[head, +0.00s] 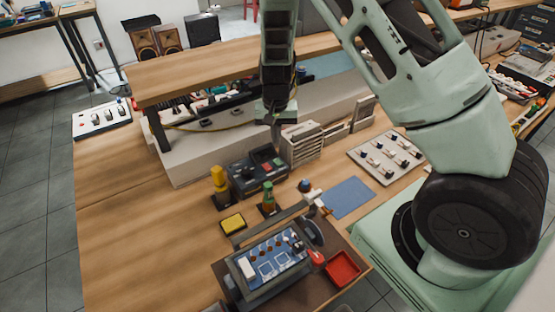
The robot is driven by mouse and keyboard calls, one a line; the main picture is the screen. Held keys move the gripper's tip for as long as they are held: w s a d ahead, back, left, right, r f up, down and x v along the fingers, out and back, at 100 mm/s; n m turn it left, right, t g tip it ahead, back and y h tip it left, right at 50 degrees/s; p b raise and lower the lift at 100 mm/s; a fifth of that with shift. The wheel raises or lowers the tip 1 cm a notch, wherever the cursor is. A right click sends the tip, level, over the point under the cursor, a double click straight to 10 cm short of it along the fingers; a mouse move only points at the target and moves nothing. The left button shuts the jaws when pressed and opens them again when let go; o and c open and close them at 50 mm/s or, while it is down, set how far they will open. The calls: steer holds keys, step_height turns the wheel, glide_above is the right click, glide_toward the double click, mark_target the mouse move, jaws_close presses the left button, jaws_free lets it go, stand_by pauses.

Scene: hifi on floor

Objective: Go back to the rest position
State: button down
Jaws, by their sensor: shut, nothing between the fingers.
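My gripper (276,122) hangs from my green arm near the top middle of the head view, fingers pointing down. It is shut and empty. It is in front of the raised wooden shelf (185,78) and appears above the dark control box (258,172) on the bench. From this angle I cannot tell its exact height over the box. My arm rises out of the top of the picture, so part of it is hidden.
The bench holds a blue circuit board (272,262), a red tray (342,268), a yellow sponge (233,223), a blue mat (348,197) and a switch panel (386,157). Grey drawers (302,142) stand right of the box.

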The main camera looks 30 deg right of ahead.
steer(key=s+a+r+n+y+b, duration=0.1)
steer(key=s+a+r+n, duration=0.2)
steer(key=s+a+r, duration=0.35)
steer(key=s+a+r+n+y+b, duration=0.1)
steer(key=s+a+r+n, duration=0.15)
steer(key=a, duration=0.65)
steer(key=s+a+r+n, duration=0.1)
steer(key=s+r+n, duration=0.1)
steer(key=s, duration=0.5)
steer(key=s+a+r+n+h, duration=0.1)
steer(key=s+a+r+n, duration=0.1)
steer(key=s, duration=0.4)
steer(key=s+a+r+n+b, duration=0.1)
steer(key=s+r+n, duration=0.1)
steer(key=s+n, duration=0.2)
steer(key=s, duration=0.3)
steer(key=shift+s+a+r, duration=0.3)
steer(key=shift+a+r, duration=0.05)
